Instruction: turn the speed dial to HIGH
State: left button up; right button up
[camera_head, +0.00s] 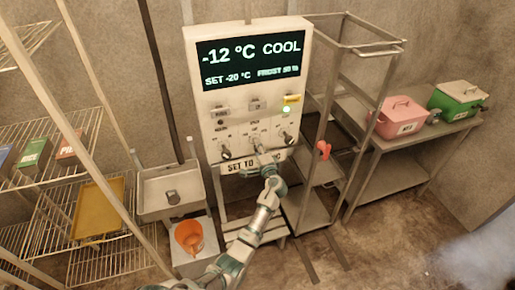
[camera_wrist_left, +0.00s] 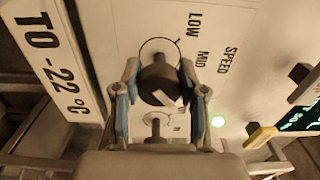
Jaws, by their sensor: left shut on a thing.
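The white control panel (camera_head: 250,95) stands upright, with a display reading -12 °C, COOL and SET -20 °C. The speed dial (camera_wrist_left: 160,80) is a dark round knob in the left wrist view, with LOW and MID printed around it beside the word SPEED. No HIGH label is visible there. My left gripper (camera_wrist_left: 160,92) has its fingers on both sides of this knob and is shut on it. In the head view my left gripper (camera_head: 264,162) reaches the middle of the lower dial row and hides that dial. My right gripper is out of view.
Another dial (camera_head: 225,153) is left of my gripper and one (camera_head: 287,138) is right. A green lamp (camera_head: 286,110) is lit. A metal rack (camera_head: 335,120) with a red object (camera_head: 323,149) stands close right.

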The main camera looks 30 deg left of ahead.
pick_arm(q)
jog(key=shift+d+f, duration=0.1)
jog(key=shift+f, duration=0.05)
jog(key=o, duration=1.2)
jog(key=shift+w, duration=0.15)
jog(key=shift+c, duration=0.2)
jog(key=v, duration=1.2)
jog(key=shift+f, duration=0.1)
